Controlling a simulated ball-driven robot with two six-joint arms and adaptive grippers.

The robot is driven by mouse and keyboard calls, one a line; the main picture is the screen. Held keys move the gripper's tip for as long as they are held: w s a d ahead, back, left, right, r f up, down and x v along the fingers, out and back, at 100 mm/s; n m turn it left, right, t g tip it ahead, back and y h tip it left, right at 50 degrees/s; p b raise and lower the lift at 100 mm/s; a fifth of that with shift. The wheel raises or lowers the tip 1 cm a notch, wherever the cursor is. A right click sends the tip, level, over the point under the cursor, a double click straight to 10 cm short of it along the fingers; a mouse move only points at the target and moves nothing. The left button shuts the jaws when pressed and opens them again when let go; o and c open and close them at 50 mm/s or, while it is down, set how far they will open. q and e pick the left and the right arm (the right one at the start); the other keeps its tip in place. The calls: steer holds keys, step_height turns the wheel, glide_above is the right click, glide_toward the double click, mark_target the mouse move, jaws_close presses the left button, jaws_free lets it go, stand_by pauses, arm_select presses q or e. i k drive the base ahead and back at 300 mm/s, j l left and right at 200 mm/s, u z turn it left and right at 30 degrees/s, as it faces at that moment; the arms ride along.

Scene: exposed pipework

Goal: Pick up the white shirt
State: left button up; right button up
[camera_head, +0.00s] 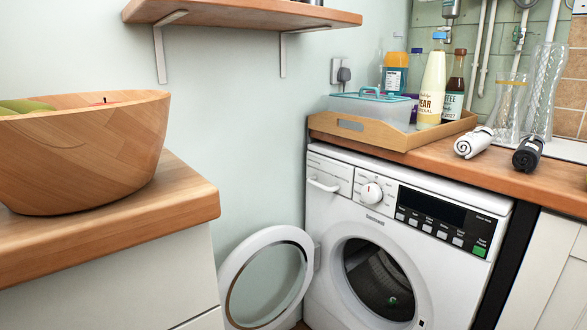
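A rolled white cloth (474,142), which looks like the white shirt, lies on the wooden worktop (545,180) above the washing machine. It sits just right of the wooden tray and left of a rolled dark cloth (528,153); a narrow gap parts the two rolls. Neither of my grippers is in view.
The washing machine (340,205) stands below with its round door (232,280) swung open to the left. The wooden tray (360,135) holds bottles and a clear box (372,108). Glass vases (508,105) stand behind the rolls. A wooden bowl (80,155) sits on the left counter.

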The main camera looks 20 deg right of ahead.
mark_target(471, 144)
steer(key=z, duration=1.45)
steer(key=i+u, duration=0.35)
steer(key=i+l, duration=0.05)
